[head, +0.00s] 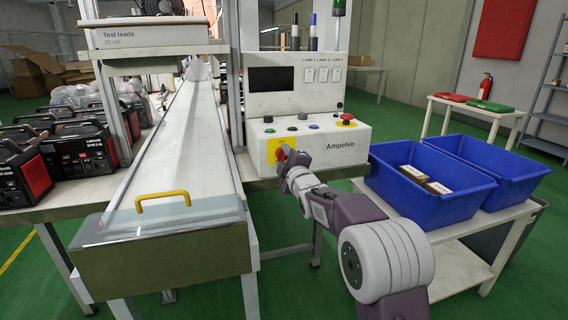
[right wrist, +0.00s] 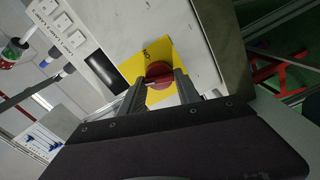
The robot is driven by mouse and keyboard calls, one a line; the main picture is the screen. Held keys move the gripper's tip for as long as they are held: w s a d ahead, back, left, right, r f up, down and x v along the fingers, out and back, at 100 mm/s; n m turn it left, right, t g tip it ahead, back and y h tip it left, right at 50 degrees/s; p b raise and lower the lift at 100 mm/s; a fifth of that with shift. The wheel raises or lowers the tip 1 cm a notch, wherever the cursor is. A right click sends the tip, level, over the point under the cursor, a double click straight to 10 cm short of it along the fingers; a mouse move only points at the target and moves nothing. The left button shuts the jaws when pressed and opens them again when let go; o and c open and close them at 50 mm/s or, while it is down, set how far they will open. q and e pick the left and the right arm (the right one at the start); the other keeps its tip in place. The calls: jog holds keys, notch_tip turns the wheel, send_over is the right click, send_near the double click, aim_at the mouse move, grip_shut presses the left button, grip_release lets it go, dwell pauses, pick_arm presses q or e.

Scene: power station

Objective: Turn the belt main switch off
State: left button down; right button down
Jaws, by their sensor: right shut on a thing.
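The belt main switch (head: 281,155) is a red rotary knob on a yellow plate, low on the front of the white Ampelvo control box (head: 345,146). My right gripper (head: 284,160) is at the knob and hides part of it in the head view. In the right wrist view the red knob (right wrist: 159,74) sits between the two fingers of my right gripper (right wrist: 160,86), which are shut on it. The yellow plate (right wrist: 137,68) shows around it with a dark marking, partly covered. The knob's exact setting is hard to read. My left gripper is not in view.
The conveyor belt (head: 185,135) with a yellow handle (head: 163,200) runs to the left of the box. Blue crates (head: 420,210) stand on a table at the right. A red mushroom button (head: 346,117) and small buttons sit on the box's upper ledge.

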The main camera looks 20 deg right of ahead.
jog(key=shift+f+n+b, duration=0.15)
jog(key=shift+n+b, duration=0.85)
jog(key=shift+n, duration=0.9)
jog(key=c, duration=0.9)
grip_release()
jog(key=shift+s, duration=0.1)
jog(key=s+p, duration=0.1)
jog(key=s, duration=0.8)
jog(key=shift+d, duration=0.15)
